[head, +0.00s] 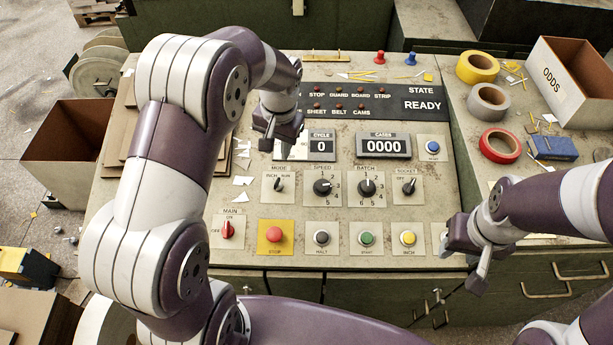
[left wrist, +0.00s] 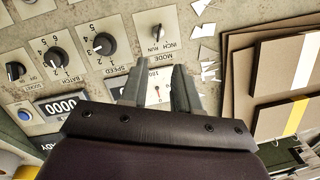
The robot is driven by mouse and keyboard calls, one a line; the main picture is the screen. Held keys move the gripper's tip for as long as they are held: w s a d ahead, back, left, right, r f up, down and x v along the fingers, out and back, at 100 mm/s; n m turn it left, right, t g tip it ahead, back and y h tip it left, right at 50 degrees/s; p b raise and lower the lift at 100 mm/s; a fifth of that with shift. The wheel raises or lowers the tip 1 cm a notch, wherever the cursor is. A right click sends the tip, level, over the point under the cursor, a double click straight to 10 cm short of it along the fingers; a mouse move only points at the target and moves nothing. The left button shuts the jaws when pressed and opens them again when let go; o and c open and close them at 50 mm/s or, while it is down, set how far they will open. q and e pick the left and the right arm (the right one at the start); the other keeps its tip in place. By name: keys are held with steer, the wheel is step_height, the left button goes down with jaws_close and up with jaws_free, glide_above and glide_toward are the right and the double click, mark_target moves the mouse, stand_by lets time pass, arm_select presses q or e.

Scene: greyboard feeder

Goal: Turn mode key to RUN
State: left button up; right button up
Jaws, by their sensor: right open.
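The mode key (head: 278,185) is a small dark key switch on a square plate marked INCH and RUN, on the sloping grey panel. It also shows in the left wrist view (left wrist: 158,33), upside down; I cannot tell exactly which mark it points to. My left gripper (head: 275,143) is above the panel, just beyond the key in the head view. In the left wrist view its two fingers (left wrist: 158,88) are apart with nothing between them, and the key is clear of them. My right gripper (head: 466,262) is open and empty at the panel's lower right edge.
The speed knob (head: 322,187) and batch knob (head: 367,187) sit right of the key. The red main switch (head: 227,230) and stop button (head: 275,236) lie below it. Paper scraps (head: 243,181) lie to its left. Tape rolls (head: 499,146) and an ODDS box (head: 570,85) stand at right.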

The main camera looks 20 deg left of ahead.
mark_target(278, 178)
arm_select(q)
steer(key=f, duration=0.4)
steer(key=f+p, duration=0.1)
steer(key=f, duration=0.3)
steer(key=a+f, duration=0.1)
steer(key=f, duration=0.3)
steer(key=shift+f, duration=0.4)
jaws_close()
